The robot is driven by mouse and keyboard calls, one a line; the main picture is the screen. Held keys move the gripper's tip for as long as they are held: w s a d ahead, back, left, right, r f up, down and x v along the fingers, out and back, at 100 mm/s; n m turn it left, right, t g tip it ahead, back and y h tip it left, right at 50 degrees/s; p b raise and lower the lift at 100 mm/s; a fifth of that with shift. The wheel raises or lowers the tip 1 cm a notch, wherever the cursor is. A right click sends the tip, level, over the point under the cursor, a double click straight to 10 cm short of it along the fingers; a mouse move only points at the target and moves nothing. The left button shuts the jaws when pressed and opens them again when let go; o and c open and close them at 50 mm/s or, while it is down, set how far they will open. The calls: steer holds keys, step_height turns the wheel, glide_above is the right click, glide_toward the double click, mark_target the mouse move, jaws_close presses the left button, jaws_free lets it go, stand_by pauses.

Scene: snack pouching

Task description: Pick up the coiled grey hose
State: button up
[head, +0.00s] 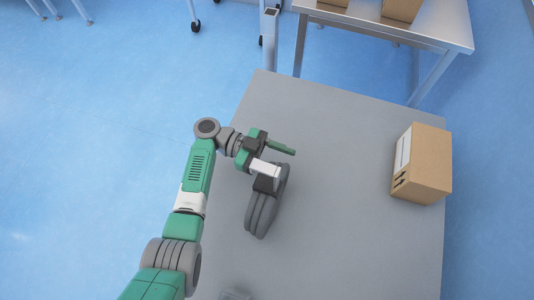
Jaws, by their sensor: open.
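The coiled grey hose (263,213) is on the grey table, left of its middle. It shows as several dark grey loops side by side, seen nearly edge-on. My gripper (281,160) is open at the far end of the coil. One green finger reaches past the coil's far end, and a white part with a dark block overlaps the coil's upper left. I cannot tell whether the gripper touches the hose. Part of the coil's far end is hidden behind the gripper.
A cardboard box (425,165) stands at the table's right edge. A small grey object (234,294) is cut off at the bottom edge. The grey table (340,230) is clear between hose and box. Another metal table (430,30) with cardboard boxes stands behind.

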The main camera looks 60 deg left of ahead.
steer(key=shift+x, duration=0.9)
jaws_close()
